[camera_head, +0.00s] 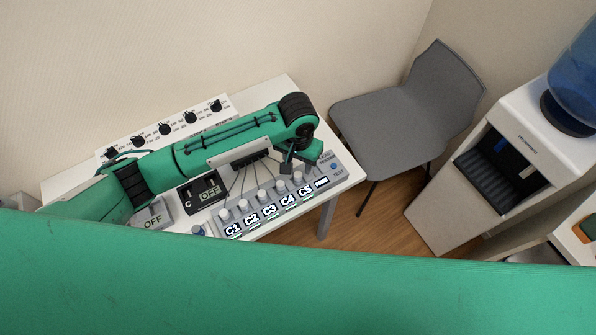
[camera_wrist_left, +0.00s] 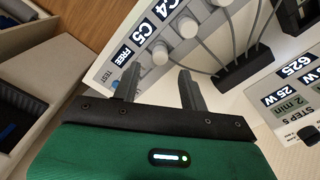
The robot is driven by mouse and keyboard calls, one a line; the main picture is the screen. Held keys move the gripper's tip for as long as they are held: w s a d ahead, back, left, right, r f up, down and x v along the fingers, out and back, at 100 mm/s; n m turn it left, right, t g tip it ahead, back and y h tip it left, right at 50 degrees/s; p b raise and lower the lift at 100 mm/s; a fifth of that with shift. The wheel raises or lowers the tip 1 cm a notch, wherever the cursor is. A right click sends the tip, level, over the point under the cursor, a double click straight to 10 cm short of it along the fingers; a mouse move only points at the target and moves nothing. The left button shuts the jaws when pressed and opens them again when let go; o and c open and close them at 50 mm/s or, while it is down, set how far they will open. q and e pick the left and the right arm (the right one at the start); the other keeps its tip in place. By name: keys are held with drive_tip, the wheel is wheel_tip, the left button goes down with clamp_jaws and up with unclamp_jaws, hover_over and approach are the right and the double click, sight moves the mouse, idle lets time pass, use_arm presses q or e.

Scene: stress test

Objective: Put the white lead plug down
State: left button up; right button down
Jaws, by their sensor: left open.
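Several white lead plugs stand in a row on the grey panel (camera_head: 335,187), behind labels C1 to C5. In the left wrist view, one white plug (camera_wrist_left: 159,53) by the C5 label shows just beyond and between my fingertips. Another white plug (camera_wrist_left: 187,27) is by C4. Grey leads run from the plugs to a black block (camera_wrist_left: 243,70). My left gripper (camera_wrist_left: 158,72) is open, with nothing visibly clamped; it also shows over the panel's right end in the head view (camera_head: 294,163). I cannot tell whether the fingers touch the C5 plug. My right gripper is not seen.
The panel lies on a white table (camera_head: 62,188) against the wall. A dial strip (camera_head: 165,129) stands behind, and an OFF display (camera_head: 202,193) is left of the plugs. A grey chair (camera_head: 385,125) and water dispenser (camera_head: 530,140) stand to the right.

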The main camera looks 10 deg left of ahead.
sight(298, 174)
use_arm(q)
wheel_tip(298, 174, up, 5)
drive_tip(key=shift+r+b, duration=0.15)
drive_tip(key=shift+b, duration=0.15)
idle(0.4)
